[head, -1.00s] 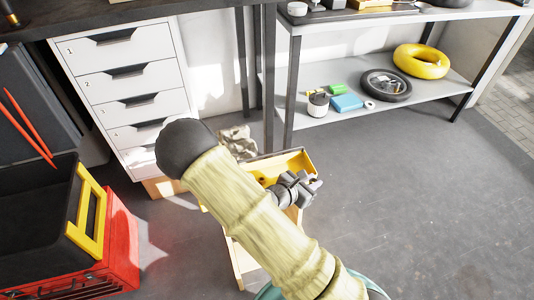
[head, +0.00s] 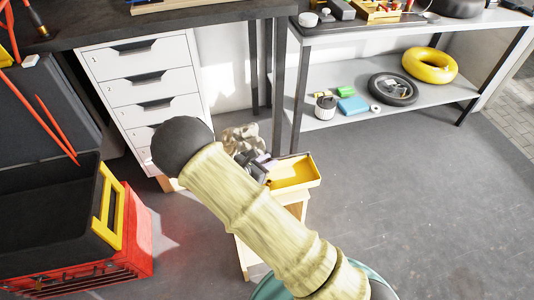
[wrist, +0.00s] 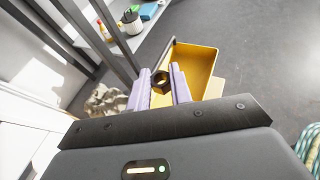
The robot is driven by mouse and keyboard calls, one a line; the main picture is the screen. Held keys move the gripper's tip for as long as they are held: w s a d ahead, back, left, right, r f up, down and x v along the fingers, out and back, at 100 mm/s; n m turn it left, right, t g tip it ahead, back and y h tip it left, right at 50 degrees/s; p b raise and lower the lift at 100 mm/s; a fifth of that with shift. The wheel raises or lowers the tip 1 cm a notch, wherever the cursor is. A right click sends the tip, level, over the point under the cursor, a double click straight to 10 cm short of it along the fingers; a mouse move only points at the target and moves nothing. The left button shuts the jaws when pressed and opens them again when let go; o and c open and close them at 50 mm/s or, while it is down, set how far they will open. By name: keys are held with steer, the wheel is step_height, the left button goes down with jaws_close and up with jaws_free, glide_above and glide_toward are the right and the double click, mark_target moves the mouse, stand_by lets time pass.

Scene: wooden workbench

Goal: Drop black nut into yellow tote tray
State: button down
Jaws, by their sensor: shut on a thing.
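The black nut (wrist: 160,82) is pinched between the two pale purple fingers of my gripper (wrist: 158,86) in the wrist view. The yellow tote tray (head: 297,173) sits on a small wooden stand; its visible inside looks empty. In the wrist view the tray (wrist: 198,65) lies beyond and to the right of the nut. In the head view my gripper (head: 264,162) is at the left edge of the tray, partly hidden by my arm. The nut cannot be made out there.
A crumpled beige bundle (head: 241,139) stands behind my gripper. The floor at right is clear.

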steer(key=shift+f, duration=0.1)
step_height(320, 180, down, 6)
steer(key=b, duration=0.5)
stand_by(0.4)
steer(key=c, duration=1.2)
jaws_free()
steer(key=shift+a, duration=0.15)
steer(key=p+v, duration=0.4)
steer(key=v, duration=1.3)
steer(key=shift+r, duration=0.2)
